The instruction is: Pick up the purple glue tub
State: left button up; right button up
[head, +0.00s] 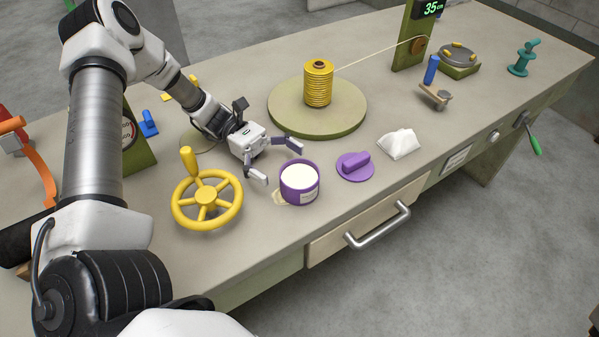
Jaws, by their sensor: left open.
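The purple glue tub (299,187) stands upright and uncovered on the workbench near its front edge. White glue fills it, and a pale label or spill shows at its lower left. Its purple lid (355,166) with a raised grip lies on the bench just to the right. My left gripper (275,161) is open, with its fingers spread towards the tub from behind and left. One finger shows by the tub's left side and the other behind its rim. I cannot tell whether either touches it. My right gripper is not in view.
A yellow handwheel (207,200) stands close left of the tub. A yellow cord spool (318,84) sits on a round green turntable (348,116) behind. A white crumpled cloth (398,144) lies right of the lid. A drawer handle (378,227) juts from the bench front.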

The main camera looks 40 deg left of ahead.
aim_at(315, 184)
pick_arm(q)
jog(key=d, duration=0.6)
jog(key=shift+s+d+r, duration=0.15)
jog(key=shift+s+d, duration=0.2)
jog(key=shift+d, duration=0.05)
jog(key=c, duration=1.4)
